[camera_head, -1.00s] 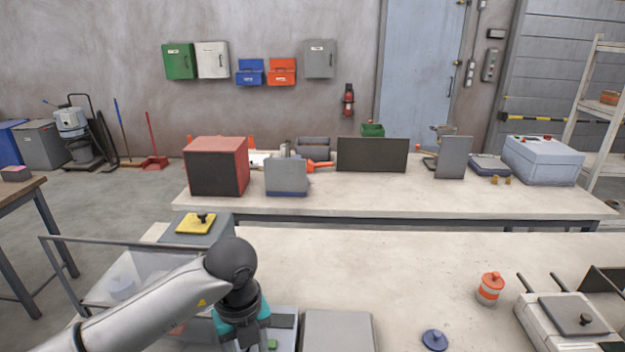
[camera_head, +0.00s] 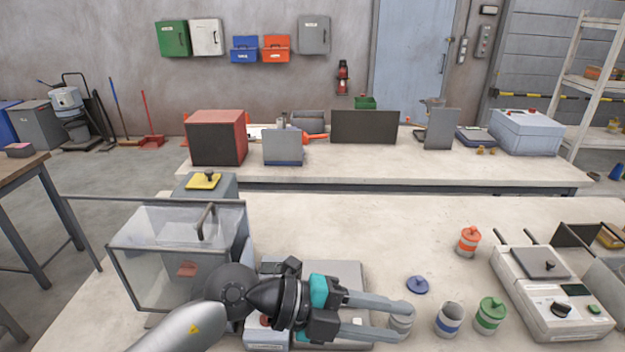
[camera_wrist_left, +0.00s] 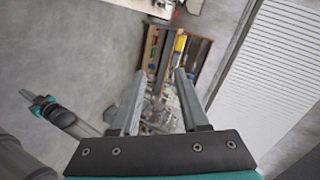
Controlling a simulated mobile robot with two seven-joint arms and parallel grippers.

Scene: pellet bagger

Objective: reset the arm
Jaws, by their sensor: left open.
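My left gripper (camera_head: 398,321) reaches in from the lower left in the head view and points right, above the near bench. Its two grey fingers are apart with nothing held between them. The fingertips overlap a pale jar (camera_head: 401,317) in the picture; I cannot tell whether they touch it. In the left wrist view the open fingers (camera_wrist_left: 155,100) point toward the floor and a distant shelf. An arm of mine with a teal end (camera_wrist_left: 41,105) shows at the left there, too small to read its jaws. My right gripper is not in the head view.
A clear-walled box (camera_head: 165,256) stands left of my arm. A blue-banded jar (camera_head: 449,319), a green jar (camera_head: 490,315), an orange jar (camera_head: 468,242) and a blue lid (camera_head: 417,285) lie to the right, before a white machine (camera_head: 535,275). The bench middle (camera_head: 340,225) is clear.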

